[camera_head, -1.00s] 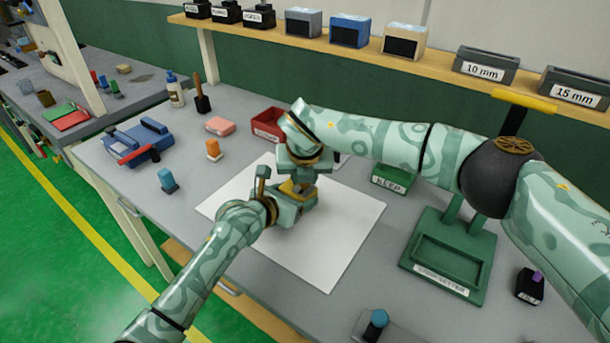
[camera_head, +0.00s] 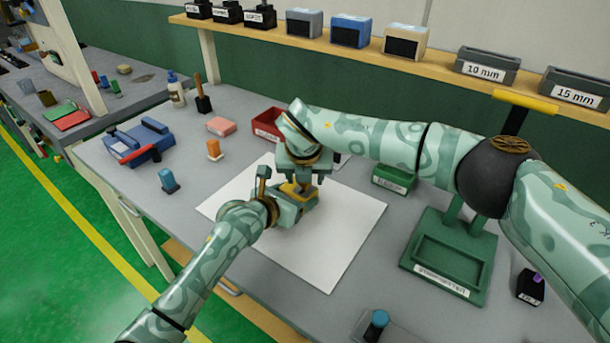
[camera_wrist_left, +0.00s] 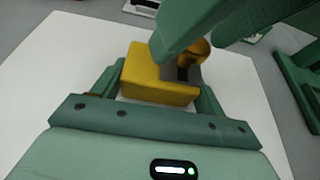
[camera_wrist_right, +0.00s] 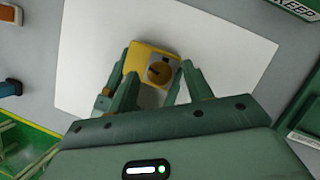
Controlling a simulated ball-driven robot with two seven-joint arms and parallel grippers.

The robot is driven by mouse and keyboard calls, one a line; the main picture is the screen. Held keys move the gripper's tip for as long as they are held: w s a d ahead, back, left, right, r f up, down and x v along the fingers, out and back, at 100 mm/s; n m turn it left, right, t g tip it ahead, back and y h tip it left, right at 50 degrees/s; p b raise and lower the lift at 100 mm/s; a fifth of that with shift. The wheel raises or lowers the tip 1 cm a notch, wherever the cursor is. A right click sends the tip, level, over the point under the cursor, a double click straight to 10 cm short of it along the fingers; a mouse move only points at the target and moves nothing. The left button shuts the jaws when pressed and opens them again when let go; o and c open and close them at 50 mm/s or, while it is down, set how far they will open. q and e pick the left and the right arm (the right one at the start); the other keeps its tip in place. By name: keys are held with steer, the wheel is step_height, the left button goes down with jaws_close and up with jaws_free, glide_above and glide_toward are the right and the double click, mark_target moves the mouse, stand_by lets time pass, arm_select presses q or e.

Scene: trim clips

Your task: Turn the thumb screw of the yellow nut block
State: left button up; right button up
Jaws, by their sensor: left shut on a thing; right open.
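The yellow nut block (camera_wrist_left: 155,72) sits on the white sheet, and its yellow top also shows in the head view (camera_head: 290,189). My left gripper (camera_wrist_left: 160,85) is shut on the block, one finger on each side. The brass thumb screw (camera_wrist_left: 195,55) stands on the block; the right wrist view shows its round slotted head (camera_wrist_right: 160,72). My right gripper (camera_wrist_right: 150,85) is above the block, pointing down, with its open fingers on either side of the screw head. Whether its fingers touch the screw cannot be told. In the head view my right gripper (camera_head: 303,172) partly hides the block.
The white sheet (camera_head: 340,245) is clear around the block. A red bin (camera_head: 268,120) and a green KEEP box (camera_head: 394,180) stand behind it. A green tray (camera_head: 445,262) is at the right. A blue and red tool (camera_head: 142,142) lies at the left.

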steer(key=v, duration=1.2)
steer(key=w+d+n+g+y, duration=0.4)
steer(key=w+d+n+y, duration=0.15)
steer(key=n, duration=1.25)
steer(key=shift+h, duration=0.35)
steer(key=x, duration=1.2)
steer(key=shift+s+d, duration=0.1)
steer(key=shift+s, duration=0.25)
